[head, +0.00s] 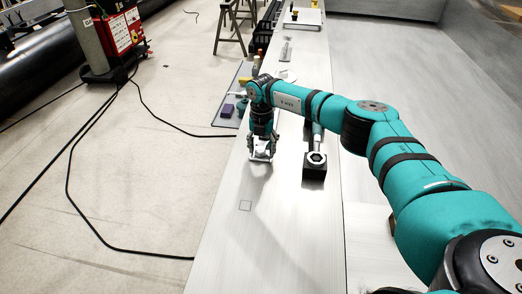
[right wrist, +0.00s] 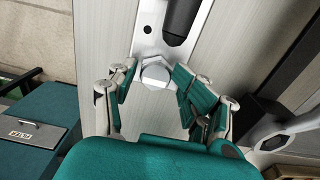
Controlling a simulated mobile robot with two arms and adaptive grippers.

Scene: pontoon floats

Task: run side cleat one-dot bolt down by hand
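My right gripper (head: 262,152) points down at a pale metal fitting on the long grey work surface (head: 230,250). The bolt head sits on a light metal plate (right wrist: 150,35), which looks like the cleat. The bolt's shank and any dot mark cannot be seen. My left gripper is in neither view.
A black block with a ring-headed tool (head: 315,160) stands right of the gripper. Farther back are a flat metal part (head: 286,50) and a white tray (head: 302,18). The near surface is clear.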

